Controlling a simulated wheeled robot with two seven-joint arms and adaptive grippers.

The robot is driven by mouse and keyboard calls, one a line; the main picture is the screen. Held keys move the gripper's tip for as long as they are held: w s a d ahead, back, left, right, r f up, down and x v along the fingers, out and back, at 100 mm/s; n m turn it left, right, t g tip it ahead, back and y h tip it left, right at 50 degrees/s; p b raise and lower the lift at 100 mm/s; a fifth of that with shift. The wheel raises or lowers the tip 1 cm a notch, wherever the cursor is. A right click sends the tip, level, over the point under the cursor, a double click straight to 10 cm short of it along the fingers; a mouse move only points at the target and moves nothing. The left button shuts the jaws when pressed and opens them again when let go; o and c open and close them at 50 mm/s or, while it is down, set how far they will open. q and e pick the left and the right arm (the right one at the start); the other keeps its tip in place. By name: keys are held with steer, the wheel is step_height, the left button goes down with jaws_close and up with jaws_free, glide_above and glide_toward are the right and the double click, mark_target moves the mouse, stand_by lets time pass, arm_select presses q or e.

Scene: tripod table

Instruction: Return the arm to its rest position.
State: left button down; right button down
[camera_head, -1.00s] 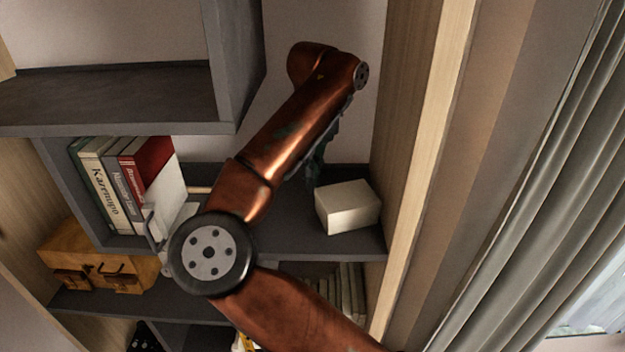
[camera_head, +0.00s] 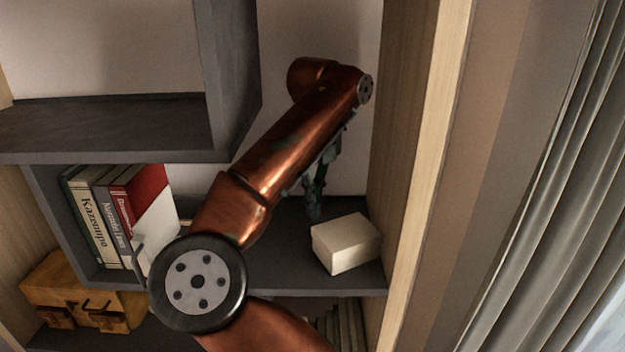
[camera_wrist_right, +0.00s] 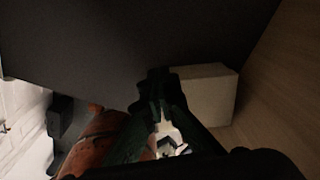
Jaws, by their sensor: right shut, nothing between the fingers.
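My right arm (camera_head: 300,145), copper-coloured, reaches across the head view into a dark shelf bay. Its right gripper (camera_head: 315,208) hangs below the forearm, partly hidden by it, with the tips just above and left of a white box in the picture. The gripper is shut and empty. In the right wrist view the dark fingers (camera_wrist_right: 160,80) come together in front of the shelf, left of the white box. My left gripper is not in view.
The white box (camera_head: 346,243) stands on the dark shelf (camera_head: 275,265); it also shows in the wrist view (camera_wrist_right: 207,92). Books (camera_head: 115,215) lean at the left. A yellow-brown case (camera_head: 80,290) sits lower left. A wooden side panel (camera_head: 405,150) bounds the right, with a grey curtain (camera_head: 545,200) beyond.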

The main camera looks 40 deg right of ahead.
step_height(320, 180, up, 9)
steer(key=shift+s+d, duration=0.15)
steer(key=shift+d, duration=0.05)
